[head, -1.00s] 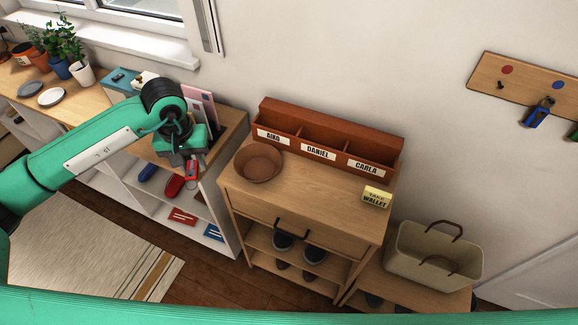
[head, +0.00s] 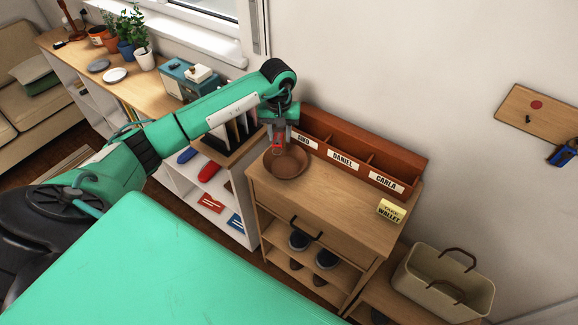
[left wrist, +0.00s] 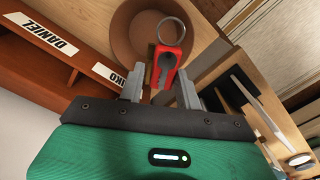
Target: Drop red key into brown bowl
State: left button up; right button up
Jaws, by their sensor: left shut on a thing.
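The red key (left wrist: 166,64) with its metal ring is held between the fingers of my left gripper (left wrist: 160,84). In the head view my left gripper (head: 279,139) points down over the brown bowl, and the red key (head: 277,143) shows small between its fingers. The brown bowl (head: 290,165) stands on the wooden cabinet, at its left end. It also shows in the left wrist view (left wrist: 125,35), behind the key. The key appears above the bowl; its exact height is hard to tell. My right gripper is not in view.
A letter organiser (head: 372,163) with name labels stands behind the bowl. A yellow note block (head: 391,211) is at the cabinet's right end. A beige basket (head: 440,285) stands lower right. Dark upright file slots (head: 240,132) are left of the bowl. The cabinet top's middle is clear.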

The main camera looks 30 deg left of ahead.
pick_arm(q)
jog(key=shift+d+f, duration=0.1)
jog(key=shift+f, duration=0.95)
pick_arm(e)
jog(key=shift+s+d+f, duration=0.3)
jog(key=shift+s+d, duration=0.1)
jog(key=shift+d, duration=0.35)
pick_arm(q)
jog(key=o, duration=1.1)
jog(key=shift+c, duration=0.2)
jog(key=shift+r+b, duration=0.25)
jog(key=shift+b, duration=0.05)
notch_tip(320, 180, up, 13)
jog(key=b, duration=0.4)
jog(key=shift+r, duration=0.15)
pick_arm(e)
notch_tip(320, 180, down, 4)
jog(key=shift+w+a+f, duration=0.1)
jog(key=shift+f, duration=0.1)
